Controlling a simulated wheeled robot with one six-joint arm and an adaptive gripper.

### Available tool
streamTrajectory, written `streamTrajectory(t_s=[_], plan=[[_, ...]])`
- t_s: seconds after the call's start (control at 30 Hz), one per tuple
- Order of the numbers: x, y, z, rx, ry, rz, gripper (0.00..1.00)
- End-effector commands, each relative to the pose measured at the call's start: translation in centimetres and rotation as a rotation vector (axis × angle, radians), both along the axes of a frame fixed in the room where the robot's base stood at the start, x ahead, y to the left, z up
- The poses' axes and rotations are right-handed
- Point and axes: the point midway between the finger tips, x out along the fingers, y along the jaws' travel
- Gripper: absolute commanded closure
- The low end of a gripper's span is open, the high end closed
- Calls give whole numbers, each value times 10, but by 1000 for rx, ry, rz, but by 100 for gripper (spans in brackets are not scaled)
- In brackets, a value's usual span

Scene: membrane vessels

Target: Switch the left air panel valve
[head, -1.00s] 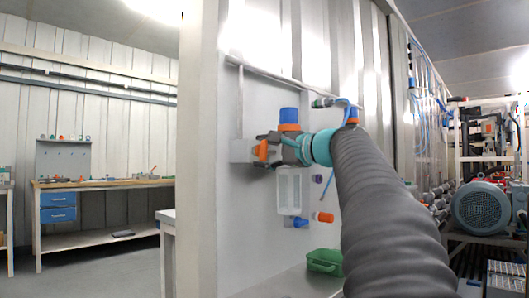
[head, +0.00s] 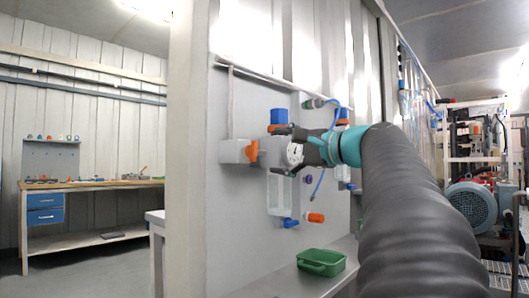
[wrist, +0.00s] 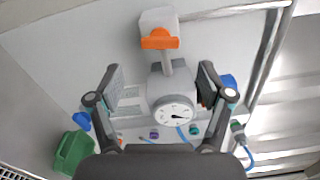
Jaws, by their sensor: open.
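The left valve has an orange handle (head: 252,150) on a pale grey box (head: 234,151) at the left of the air panel. In the wrist view the orange handle (wrist: 160,40) lies across the valve, beyond my fingertips. My gripper (head: 276,150) is open, just right of the handle in the head view and apart from it. Nothing is held. My gripper partly hides the panel fittings behind it.
A blue knob (head: 279,115) stands just above my gripper. A clear filter bowl (head: 280,195), another orange handle (head: 316,218) and a blue air hose (head: 319,184) are close by. A green tray (head: 321,262) sits on the ledge below.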

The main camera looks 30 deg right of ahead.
Motion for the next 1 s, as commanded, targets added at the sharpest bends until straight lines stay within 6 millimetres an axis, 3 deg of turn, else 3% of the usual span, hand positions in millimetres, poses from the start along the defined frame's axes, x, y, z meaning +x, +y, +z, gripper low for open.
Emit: streamTrajectory(t_s=[0.1, 0.33, 1.0], plan=[[-18, -7, 0, 0, 0, -3, 21], [-35, -13, 0, 0, 0, -2, 21], [-36, -10, -3, -7, 9, 2, 21]])
